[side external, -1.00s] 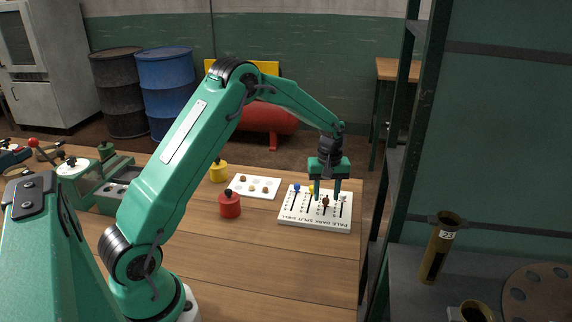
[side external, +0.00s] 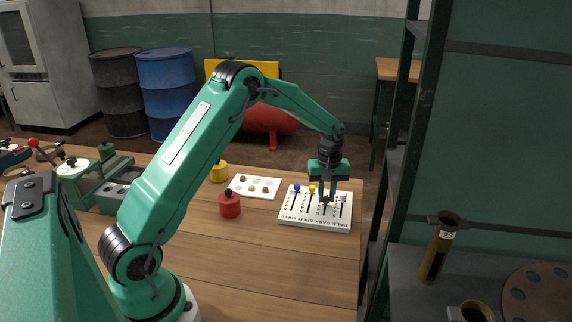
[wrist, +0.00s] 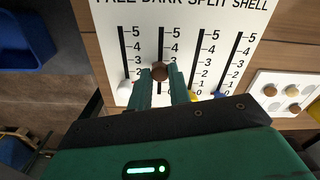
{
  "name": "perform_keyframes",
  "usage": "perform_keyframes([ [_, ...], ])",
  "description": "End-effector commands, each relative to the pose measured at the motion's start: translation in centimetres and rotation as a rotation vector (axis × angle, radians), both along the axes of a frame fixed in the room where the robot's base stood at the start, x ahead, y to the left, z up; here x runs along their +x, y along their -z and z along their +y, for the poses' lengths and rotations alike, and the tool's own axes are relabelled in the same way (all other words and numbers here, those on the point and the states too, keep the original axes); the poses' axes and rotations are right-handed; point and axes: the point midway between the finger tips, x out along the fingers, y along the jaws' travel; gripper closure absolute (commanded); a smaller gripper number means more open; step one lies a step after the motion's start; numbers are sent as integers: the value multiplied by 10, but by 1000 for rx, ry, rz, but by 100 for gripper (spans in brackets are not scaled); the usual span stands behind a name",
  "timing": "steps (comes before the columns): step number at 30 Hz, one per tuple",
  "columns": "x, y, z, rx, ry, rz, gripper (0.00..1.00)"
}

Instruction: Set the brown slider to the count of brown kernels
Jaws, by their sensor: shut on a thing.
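The white slider board (side external: 290,222) lies on the bench. Its columns read PALE, DARK, SPLIT and SHELL, with scales from 0 to 5. My gripper (side external: 327,197) is over the board, shut on the brown slider knob (wrist: 160,71). In the wrist view the knob is between the fingertips in the DARK column, looking near 2 to 3; the fingers hide part of that scale. The white knob (wrist: 124,87), yellow knob (side external: 312,188) and blue knob (side external: 297,188) sit at the low ends of their slots. The kernel tray (side external: 240,191) holds several tan and brown kernels, too small to count surely.
A red weight-like canister (side external: 230,206) and a yellow one (side external: 218,173) stand left of the tray. A green rack post (side external: 396,150) rises beyond the bench's right edge. The wooden bench (side external: 270,262) in front of the board is clear.

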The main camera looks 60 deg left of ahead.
Motion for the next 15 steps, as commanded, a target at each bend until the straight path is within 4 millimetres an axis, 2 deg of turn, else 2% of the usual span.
perform_keyframes([
  [5,8,0,8,0,-1,-1,100],
  [14,9,-1,9,0,0,-1,100],
  [15,9,-1,9,0,0,-1,73],
])
